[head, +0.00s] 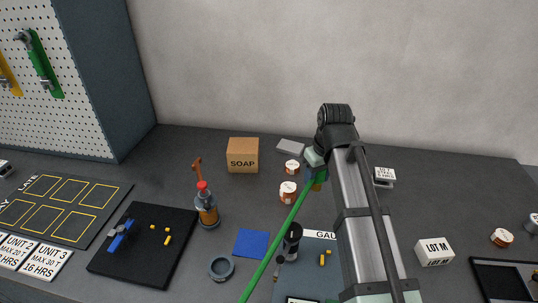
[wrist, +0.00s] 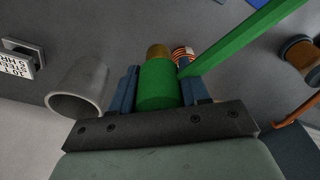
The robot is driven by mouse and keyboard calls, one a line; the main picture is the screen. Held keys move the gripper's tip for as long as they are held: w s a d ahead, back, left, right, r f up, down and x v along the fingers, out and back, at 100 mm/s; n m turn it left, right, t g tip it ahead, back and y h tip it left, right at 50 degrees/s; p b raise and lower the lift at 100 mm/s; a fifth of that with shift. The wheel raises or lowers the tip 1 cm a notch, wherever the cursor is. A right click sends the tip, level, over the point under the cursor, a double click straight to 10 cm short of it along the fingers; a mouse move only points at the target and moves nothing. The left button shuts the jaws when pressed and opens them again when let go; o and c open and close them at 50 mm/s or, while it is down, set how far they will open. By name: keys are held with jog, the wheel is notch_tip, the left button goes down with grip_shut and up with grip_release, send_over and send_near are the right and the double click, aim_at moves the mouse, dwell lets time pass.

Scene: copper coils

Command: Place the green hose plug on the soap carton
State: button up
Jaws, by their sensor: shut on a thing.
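The soap carton (head: 243,155) is a brown box marked SOAP, upright on the back of the table in the head view. My gripper (wrist: 158,88) is shut on the green hose plug (wrist: 157,85), a green cylinder with a brass tip, in the wrist view. A long straight green hose (head: 277,244) runs from beside the plug down to the lower left in the head view. My gripper is to the right of the carton and apart from it. My arm hides most of the gripper in the head view. I cannot make out the carton in the wrist view.
Copper coils (head: 288,192) stand between my gripper and the carton. A red-capped bottle (head: 207,206) stands in front of the carton, left of a blue square (head: 251,243). A grey cup (wrist: 80,88) is left of my jaws in the wrist view.

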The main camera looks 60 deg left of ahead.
jog(key=s+a+r+n, duration=0.15)
jog(key=s+a, duration=0.35)
jog(key=a, duration=0.5)
notch_tip(320, 180, up, 7)
send_over(241, 144)
jog(key=shift+w+d+f, duration=0.1)
jog(key=shift+d+f, duration=0.05)
jog(key=shift+f, duration=2.2)
jog(key=shift+w+d+f, duration=0.1)
jog(key=shift+d+f, duration=0.05)
jog(key=shift+f, duration=2.2)
jog(key=shift+f, duration=0.15)
jog(key=o, duration=1.2)
jog(key=shift+c, duration=0.2)
notch_tip(241, 144, up, 12)
jog(key=d, duration=0.1)
jog(key=shift+d, duration=0.4)
